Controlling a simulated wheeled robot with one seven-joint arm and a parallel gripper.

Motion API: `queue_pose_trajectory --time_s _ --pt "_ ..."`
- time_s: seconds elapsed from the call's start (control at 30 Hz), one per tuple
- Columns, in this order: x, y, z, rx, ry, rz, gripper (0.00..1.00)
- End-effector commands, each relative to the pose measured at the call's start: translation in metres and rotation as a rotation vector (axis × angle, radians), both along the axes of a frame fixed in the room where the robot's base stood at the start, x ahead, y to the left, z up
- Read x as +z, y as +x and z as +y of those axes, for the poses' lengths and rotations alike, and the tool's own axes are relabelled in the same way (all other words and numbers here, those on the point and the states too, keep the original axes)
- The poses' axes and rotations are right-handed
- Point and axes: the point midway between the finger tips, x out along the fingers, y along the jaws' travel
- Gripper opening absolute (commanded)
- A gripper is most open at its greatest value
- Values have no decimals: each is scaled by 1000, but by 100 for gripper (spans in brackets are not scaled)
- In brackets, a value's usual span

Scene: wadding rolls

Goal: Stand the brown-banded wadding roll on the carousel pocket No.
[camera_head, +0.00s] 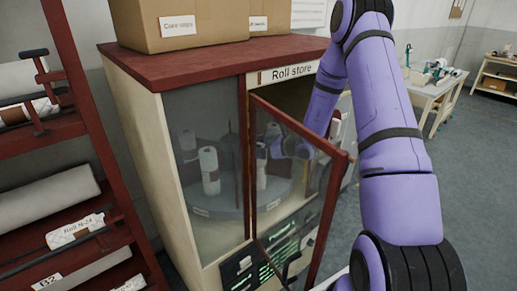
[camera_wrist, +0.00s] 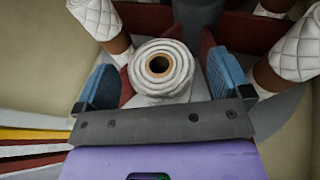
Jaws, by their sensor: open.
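My gripper (camera_wrist: 163,68) is open inside the roll store, with one blue finger on each side of a white quilted wadding roll (camera_wrist: 158,92). That roll stands upright, seen from above, with a brown core in its top. Gaps show between it and the fingers; its side is mostly hidden, so I cannot tell whether it has a brown band. The carousel (camera_head: 216,207) shows through the cabinet glass, bearing white rolls (camera_head: 209,170). Dark red dividers (camera_wrist: 208,42) part its pockets. Neighbouring rolls (camera_wrist: 298,50) show brown lower parts. No pocket number is readable.
The roll store (camera_head: 180,150) has its framed glass door (camera_head: 300,190) swung open close to my arm. Boxes (camera_head: 192,22) stand on top. A red rack (camera_head: 85,120) with rolls stands left. Open floor (camera_head: 475,180) and a workbench (camera_head: 432,88) lie right.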

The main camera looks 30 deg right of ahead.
Motion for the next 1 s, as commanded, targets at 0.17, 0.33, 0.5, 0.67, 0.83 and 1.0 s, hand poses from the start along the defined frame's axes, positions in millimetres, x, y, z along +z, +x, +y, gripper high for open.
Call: queue_pose_trajectory --time_s 0.17,0.33,0.5,0.67,0.83,1.0 --pt "12 -31 -21 -3 0 0 96" --pt "21 -57 -37 -3 0 0 96" --pt "28 -74 -48 -2 0 -1 96" --pt "30 -81 -52 -1 1 0 96" --pt "30 -82 -52 -1 1 0 96" --pt "30 -82 -52 0 1 0 96"
